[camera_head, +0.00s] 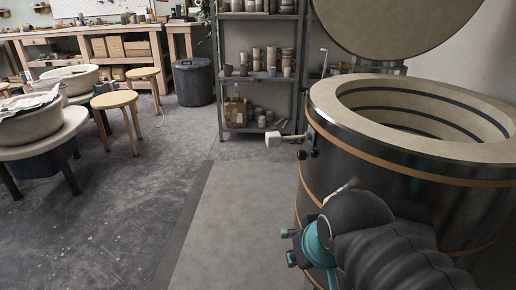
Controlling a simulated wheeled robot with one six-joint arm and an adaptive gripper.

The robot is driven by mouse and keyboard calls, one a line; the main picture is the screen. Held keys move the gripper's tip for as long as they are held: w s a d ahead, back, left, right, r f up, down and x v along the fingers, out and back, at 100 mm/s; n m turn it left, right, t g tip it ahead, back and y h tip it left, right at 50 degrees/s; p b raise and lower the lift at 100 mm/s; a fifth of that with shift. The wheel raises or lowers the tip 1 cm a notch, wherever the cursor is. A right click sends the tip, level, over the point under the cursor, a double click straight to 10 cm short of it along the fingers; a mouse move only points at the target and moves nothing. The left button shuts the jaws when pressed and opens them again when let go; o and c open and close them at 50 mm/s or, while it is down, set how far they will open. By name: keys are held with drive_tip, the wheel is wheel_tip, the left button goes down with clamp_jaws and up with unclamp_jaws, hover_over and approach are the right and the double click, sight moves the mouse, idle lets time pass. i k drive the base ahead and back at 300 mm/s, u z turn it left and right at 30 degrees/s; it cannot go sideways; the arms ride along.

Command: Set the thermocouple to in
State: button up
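The thermocouple (275,140) has a pale block-shaped head. It sticks out to the left from the upper wall of the kiln (331,189), with a short stem reaching the wall; how deep it sits inside is hidden. The kiln is a large dark drum with copper-coloured bands and a pale rim, and its lid (395,22) stands open. My gripper (291,246) is at the lower right, in front of the kiln wall, below the thermocouple and apart from it. Teal parts show at my arm's end, but the fingers cannot be made out clearly.
A metal shelf (249,102) with pots stands behind the kiln. A dark bin (194,81), stools (115,99) and pottery wheels (33,124) are at the left, with a workbench (98,47) behind. The floor (230,215) left of the kiln is clear.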

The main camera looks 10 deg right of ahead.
sight(273, 140)
drive_tip(key=z, duration=1.25)
drive_tip(key=k, duration=0.85)
drive_tip(key=u, duration=1.3)
drive_tip(key=i, duration=0.5)
